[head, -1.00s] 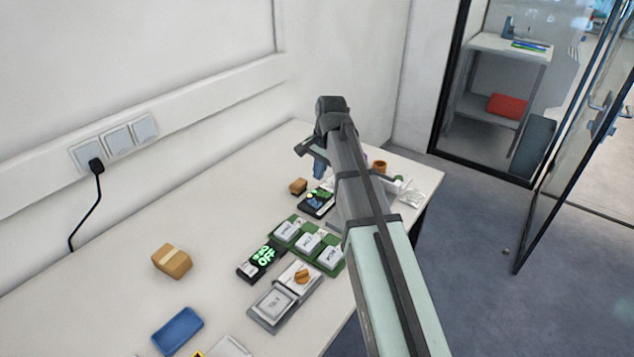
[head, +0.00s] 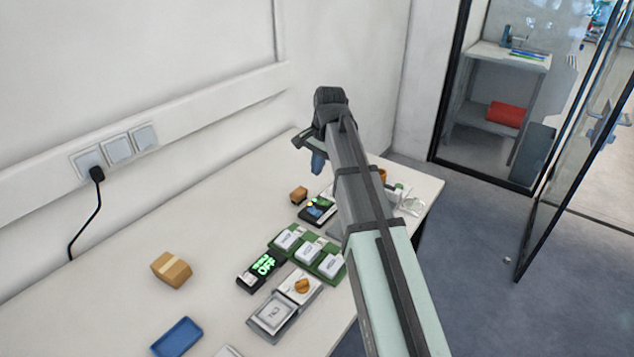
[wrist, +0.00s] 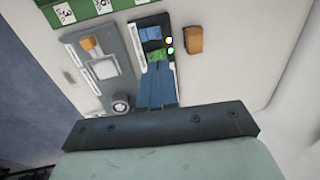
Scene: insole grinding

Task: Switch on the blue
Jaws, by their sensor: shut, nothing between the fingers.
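A small black device (head: 318,210) with a blue part and a green part lies at the far part of the table. In the wrist view the device (wrist: 150,35) shows a blue switch (wrist: 151,32) above a green one (wrist: 155,51), with two small lit lamps on its right side. My gripper (head: 318,163) is shut and empty, pointing down above the table near this device. In the wrist view its blue fingers (wrist: 158,88) cover the device's near end. I cannot tell whether the fingertips touch it.
A small brown box (head: 299,195) stands beside the device. A grey panel with a dial (wrist: 102,68) lies on its other side. Nearer are a green switch board (head: 308,251), a black "OFF" display (head: 262,270) and a blue tray (head: 176,337). The table's left side is mostly clear.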

